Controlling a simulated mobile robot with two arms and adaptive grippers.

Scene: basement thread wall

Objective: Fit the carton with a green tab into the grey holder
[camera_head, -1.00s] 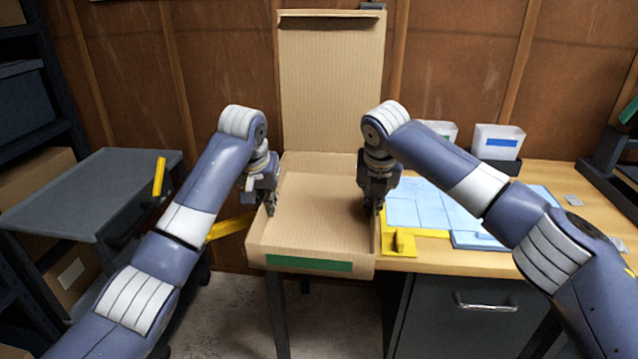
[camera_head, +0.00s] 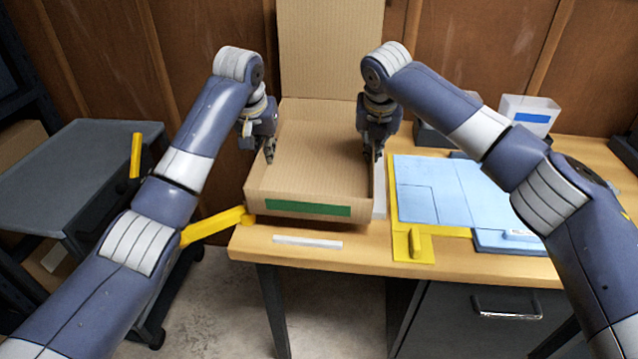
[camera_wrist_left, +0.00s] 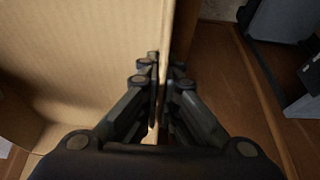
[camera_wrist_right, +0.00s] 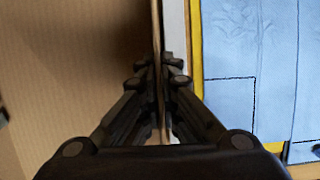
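The open cardboard carton (camera_head: 318,140) has a green tab (camera_head: 308,207) on its front wall and a tall flap (camera_head: 330,50) upright at its back. My left gripper (camera_head: 270,155) is shut on its left wall, which shows between the fingers in the left wrist view (camera_wrist_left: 159,95). My right gripper (camera_head: 374,155) is shut on its right wall, seen between the fingers in the right wrist view (camera_wrist_right: 159,85). Pale grey strips, apparently the grey holder (camera_head: 308,241), lie on the table before the carton and along its right side. Whether the carton touches the table is unclear.
On the wooden table (camera_head: 340,262), a blue sheet on a yellow-edged board (camera_head: 430,195) lies right of the carton. A white bin (camera_head: 528,115) stands behind it. A yellow bar (camera_head: 215,226) reaches the table's left corner. A grey cart (camera_head: 70,180) stands at left.

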